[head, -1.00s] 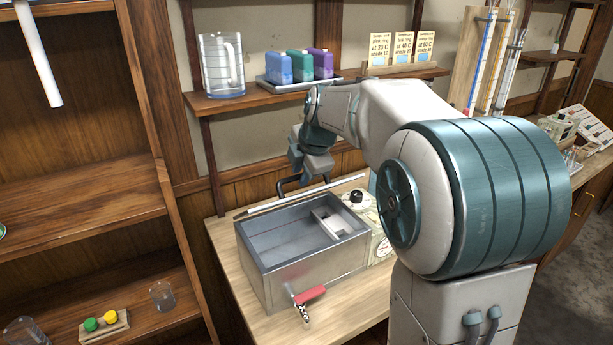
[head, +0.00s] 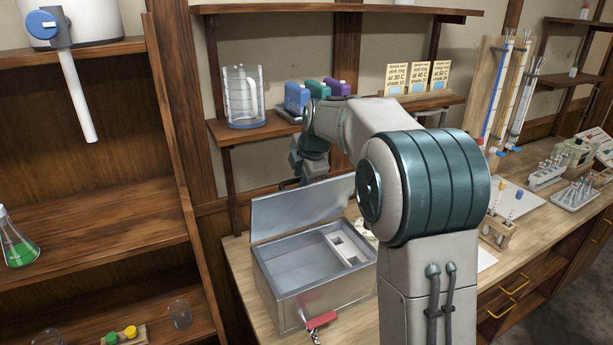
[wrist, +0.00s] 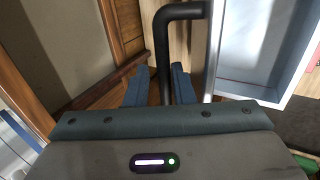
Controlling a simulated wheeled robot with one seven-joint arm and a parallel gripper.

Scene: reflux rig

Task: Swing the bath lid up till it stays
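The bath (head: 315,290) is an open-topped metal box on the bench. Its lid (head: 300,207) stands raised along the back edge, its inner face showing in the head view. In the wrist view the lid is a thin silvery strip (wrist: 213,50), nearly edge-on, beside the pale bath interior (wrist: 262,45). The lid's bent black handle (wrist: 163,50) runs down between the fingertips of my gripper (wrist: 160,85).
A red-handled tap (head: 322,320) sticks out at the bath's front. A wooden rack (head: 160,240) stands at left. Test-tube racks (head: 497,230) stand on the bench at right.

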